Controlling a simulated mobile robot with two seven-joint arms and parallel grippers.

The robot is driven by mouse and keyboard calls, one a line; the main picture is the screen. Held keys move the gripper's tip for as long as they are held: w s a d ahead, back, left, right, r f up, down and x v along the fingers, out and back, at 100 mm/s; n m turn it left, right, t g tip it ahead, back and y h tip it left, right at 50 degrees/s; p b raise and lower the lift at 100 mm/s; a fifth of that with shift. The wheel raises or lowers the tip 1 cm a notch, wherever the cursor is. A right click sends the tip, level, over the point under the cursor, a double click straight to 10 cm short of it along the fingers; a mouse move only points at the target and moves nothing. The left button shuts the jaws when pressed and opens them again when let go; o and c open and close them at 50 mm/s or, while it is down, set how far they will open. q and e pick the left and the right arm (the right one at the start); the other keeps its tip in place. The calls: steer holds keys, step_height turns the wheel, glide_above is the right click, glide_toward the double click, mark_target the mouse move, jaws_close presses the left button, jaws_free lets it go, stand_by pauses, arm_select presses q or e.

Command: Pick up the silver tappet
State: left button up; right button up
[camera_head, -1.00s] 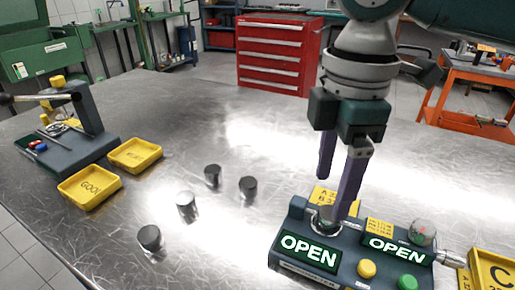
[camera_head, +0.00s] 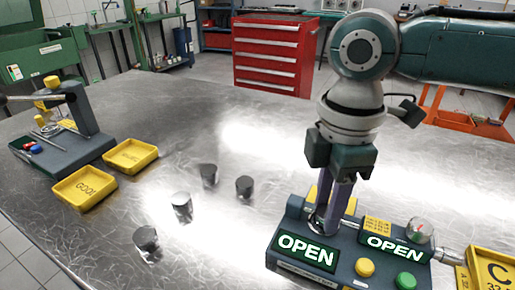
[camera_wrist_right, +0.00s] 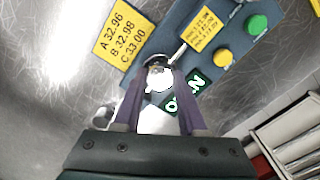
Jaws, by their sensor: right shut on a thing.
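My right gripper (camera_head: 322,218) points down at the left part of the dark blue gauge block (camera_head: 268,266), beside its left OPEN display. Its purple fingers are shut on a silver tappet (camera_wrist_right: 160,75), which shows between the fingertips in the right wrist view. The tappet is at the round seat of the block; whether it is clear of the seat I cannot tell. In the head view the fingers mostly hide it. Several other dark-topped silver tappets (camera_head: 182,208) stand on the metal table left of the block. My left gripper is not in view.
Yellow trays (camera_head: 130,156) lie at the left beside a blue fixture (camera_head: 60,155) with a lever. A yellow tray marked C (camera_head: 492,268) is at the right edge. The block carries a yellow button (camera_head: 364,267) and a green button (camera_head: 405,281).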

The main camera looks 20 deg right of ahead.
jaws_close()
